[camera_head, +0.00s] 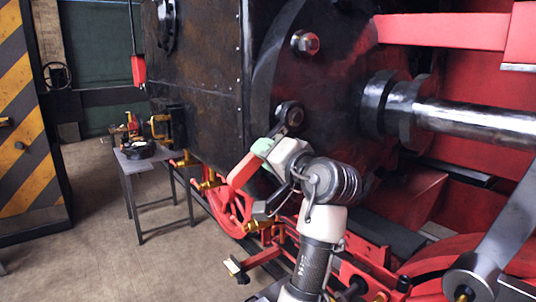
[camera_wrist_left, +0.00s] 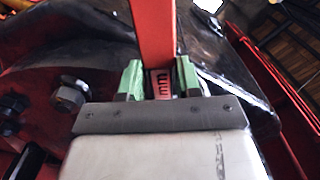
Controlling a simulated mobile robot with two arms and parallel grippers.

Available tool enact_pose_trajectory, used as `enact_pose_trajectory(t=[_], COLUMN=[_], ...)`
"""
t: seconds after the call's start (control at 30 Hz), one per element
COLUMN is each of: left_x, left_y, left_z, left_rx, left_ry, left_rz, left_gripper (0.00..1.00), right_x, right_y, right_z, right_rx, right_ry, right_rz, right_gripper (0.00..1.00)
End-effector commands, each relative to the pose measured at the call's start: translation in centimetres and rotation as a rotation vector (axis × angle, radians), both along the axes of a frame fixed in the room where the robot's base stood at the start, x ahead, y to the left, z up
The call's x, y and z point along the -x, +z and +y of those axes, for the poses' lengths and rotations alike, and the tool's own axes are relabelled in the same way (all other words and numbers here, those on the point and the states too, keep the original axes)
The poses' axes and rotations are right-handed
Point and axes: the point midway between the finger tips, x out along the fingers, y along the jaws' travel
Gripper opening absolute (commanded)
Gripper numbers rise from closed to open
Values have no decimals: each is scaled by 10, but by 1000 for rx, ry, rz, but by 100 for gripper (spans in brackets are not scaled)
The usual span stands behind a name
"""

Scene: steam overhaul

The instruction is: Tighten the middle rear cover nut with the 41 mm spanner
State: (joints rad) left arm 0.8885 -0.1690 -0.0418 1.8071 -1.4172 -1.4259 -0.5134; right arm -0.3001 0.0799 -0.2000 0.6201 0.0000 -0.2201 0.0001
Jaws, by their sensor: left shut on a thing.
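The spanner has a red handle (camera_head: 243,171) and a dark steel head (camera_head: 281,127). My left gripper (camera_head: 263,147), with green finger pads, is shut on the handle close below the head. The spanner head is at a nut (camera_head: 294,116) on the round black cylinder cover and appears to be around it; how fully it is seated I cannot tell. In the left wrist view the spanner (camera_wrist_left: 155,35) stands between the green pads, with a label ending in "mm" partly hidden. My right gripper is not in view.
Another cover nut (camera_head: 306,43) sits higher on the cover. A steel piston rod (camera_head: 475,119) runs right from the cover's middle. Red frame parts lie below. The floor between is clear.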

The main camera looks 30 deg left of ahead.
Motion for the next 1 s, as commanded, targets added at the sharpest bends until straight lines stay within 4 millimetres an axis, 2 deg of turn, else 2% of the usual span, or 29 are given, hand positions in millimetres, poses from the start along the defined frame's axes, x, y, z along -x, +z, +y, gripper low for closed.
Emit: enact_pose_trajectory(t=[0.3, 0.73, 1.0], left_x=[6, 7, 11], left_y=[14, 14, 26], left_z=[2, 3, 4], left_rx=[-39, -49, -78], left_ry=[0, 0, 0], left_rz=[94, 117, 196], left_gripper=[0, 0, 0], right_x=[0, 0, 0], right_y=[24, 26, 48], right_z=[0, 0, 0], right_rx=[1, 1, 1], right_ry=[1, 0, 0], right_rz=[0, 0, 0], right_gripper=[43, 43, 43])
